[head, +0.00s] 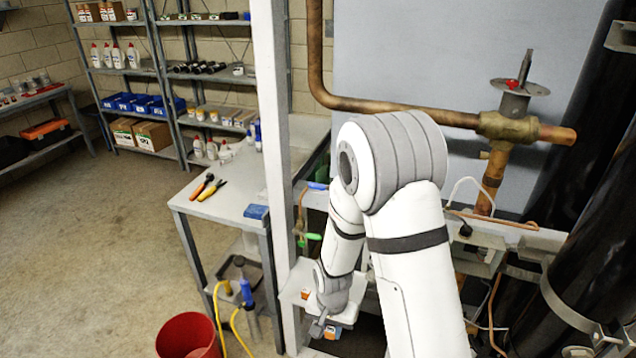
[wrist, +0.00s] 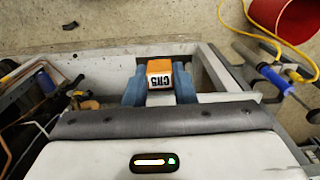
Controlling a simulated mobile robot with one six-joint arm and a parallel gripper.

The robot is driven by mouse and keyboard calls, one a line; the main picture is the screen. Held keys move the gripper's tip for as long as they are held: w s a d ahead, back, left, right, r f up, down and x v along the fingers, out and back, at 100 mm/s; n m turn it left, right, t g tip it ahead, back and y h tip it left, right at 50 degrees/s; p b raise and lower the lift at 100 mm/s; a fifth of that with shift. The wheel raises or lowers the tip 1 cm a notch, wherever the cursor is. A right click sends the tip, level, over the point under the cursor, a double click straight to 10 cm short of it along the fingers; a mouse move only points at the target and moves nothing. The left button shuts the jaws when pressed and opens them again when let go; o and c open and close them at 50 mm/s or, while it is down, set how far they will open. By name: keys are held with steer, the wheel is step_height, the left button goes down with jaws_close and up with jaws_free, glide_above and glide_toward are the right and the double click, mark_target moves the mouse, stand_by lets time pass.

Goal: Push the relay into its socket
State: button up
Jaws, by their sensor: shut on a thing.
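An orange relay (wrist: 159,67) with a white label reading CR5 is between the two blue fingers of my gripper (wrist: 160,80) in the wrist view. The fingers are closed on its sides. In the head view an orange patch (head: 331,332), which looks like this relay, shows at the low end of my arm, beside a light shelf or box. The socket is not visible; the relay and my gripper's own body cover the area around it. I cannot tell whether the relay touches a socket.
Pale box walls (wrist: 210,62) stand close around my gripper. A red bucket (head: 188,336) and a workbench (head: 228,203) with tools are to the left.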

steer(key=w+d+r+n, duration=0.2)
steer(key=w+d+n, duration=0.1)
steer(key=w+d, duration=0.6)
steer(key=d, duration=0.3)
steer(key=shift+r+n, duration=0.25)
steer(key=shift+n, duration=0.05)
steer(key=shift+a, duration=0.1)
